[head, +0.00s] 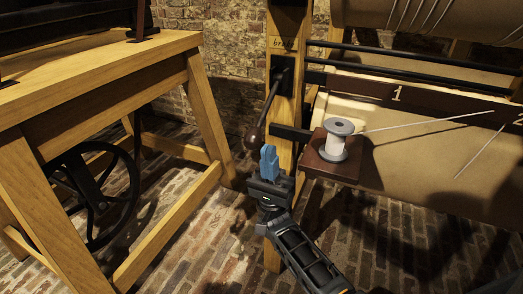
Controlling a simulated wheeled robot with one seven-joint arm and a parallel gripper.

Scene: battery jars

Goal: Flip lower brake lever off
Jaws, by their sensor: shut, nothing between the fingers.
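The lower brake lever (270,100) is a dark rod with a brown knob at its lower end. It comes from a black plate on the upright wooden post and hangs down, tilted to the left toward its knob. My gripper (268,152) has blue fingers, held shut and empty. It points up, just below and slightly right of the lever's knob in the picture. I cannot tell whether the fingers touch the knob. Lettering on the post above the plate is too small to read surely.
A white spool (336,140) stands on a small brown shelf (330,163) right of the post. A large tan roll (440,170) with a numbered dark bar lies behind it. A wooden table (90,85) with a black wheel (95,190) below stands left. Brick floor lies between.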

